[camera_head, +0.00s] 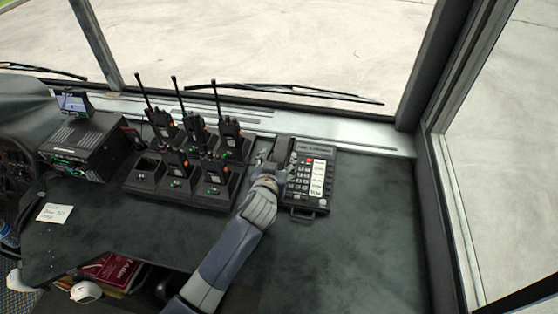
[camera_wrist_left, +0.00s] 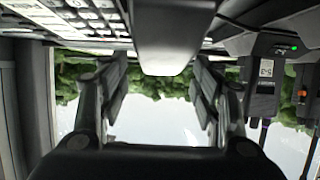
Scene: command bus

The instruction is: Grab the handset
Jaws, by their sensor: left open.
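In the left wrist view, the rounded end of the handset (camera_wrist_left: 172,45) shows at the top middle, in the space between the two open fingers of the left gripper (camera_wrist_left: 158,95). The fingers stand apart on either side of it. I cannot tell whether they touch it. My right gripper is not in view.
Several radios (camera_head: 196,130) with tall antennas stand in a charger (camera_head: 210,198) just left of my arm. A black box unit (camera_head: 90,143) and a paper note (camera_head: 55,213) are further left. The dashboard (camera_head: 370,220) right of the phone is clear up to the window frame.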

